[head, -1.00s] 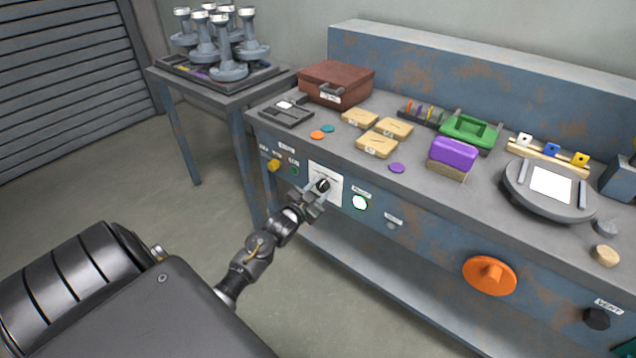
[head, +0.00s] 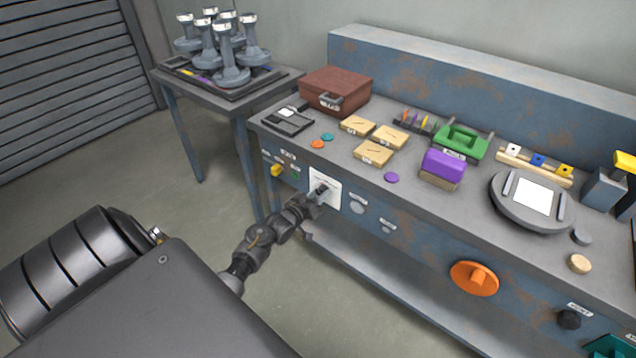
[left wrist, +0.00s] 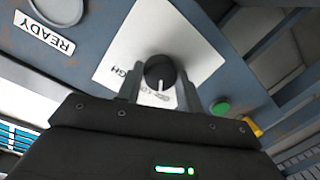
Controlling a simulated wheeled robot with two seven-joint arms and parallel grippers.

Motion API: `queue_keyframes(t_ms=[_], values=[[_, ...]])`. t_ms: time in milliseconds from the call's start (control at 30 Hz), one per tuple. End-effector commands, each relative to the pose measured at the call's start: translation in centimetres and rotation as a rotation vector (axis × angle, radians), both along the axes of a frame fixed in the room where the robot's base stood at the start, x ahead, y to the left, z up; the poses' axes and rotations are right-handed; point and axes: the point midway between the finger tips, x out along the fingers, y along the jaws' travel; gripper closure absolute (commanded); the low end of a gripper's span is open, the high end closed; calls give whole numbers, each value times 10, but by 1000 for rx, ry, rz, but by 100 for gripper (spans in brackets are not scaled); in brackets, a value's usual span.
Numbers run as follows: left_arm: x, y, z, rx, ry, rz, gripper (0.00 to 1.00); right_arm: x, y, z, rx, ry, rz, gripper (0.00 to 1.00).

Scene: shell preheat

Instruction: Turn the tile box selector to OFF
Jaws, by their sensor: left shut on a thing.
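The selector is a round black knob (left wrist: 160,72) on a white plate (left wrist: 205,52) on the bench's front panel. In the left wrist view, a white pointer line on the knob points toward the bottom of the picture. Part of a word ending in "GH" shows left of the knob; the lettering below it is partly covered and hard to read. In the head view the plate (head: 333,200) shows behind my left gripper (head: 320,192). The fingers (left wrist: 160,85) are shut on the knob, one on each side. My right gripper is not in view.
A grey READY lamp (head: 357,207) sits right of the plate. A yellow knob (head: 277,170) and green button (head: 295,175) sit left of it. An orange dial (head: 474,279) is farther right. The benchtop above holds a brown box (head: 335,88) and wooden tiles (head: 372,153).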

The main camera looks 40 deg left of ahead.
Motion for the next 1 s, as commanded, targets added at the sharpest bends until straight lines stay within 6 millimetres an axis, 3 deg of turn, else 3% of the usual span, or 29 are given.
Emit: queue_keyframes(t_ms=[400, 867, 900, 1000], values=[[1, 1, 2, -144, -7, 1, 86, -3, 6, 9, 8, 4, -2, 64], [1, 1, 2, -156, -7, 1, 86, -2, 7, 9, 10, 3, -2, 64], [1, 1, 2, -156, -7, 1, 61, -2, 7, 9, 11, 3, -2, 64], [1, 1, 2, -155, -7, 1, 48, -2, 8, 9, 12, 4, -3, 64]])
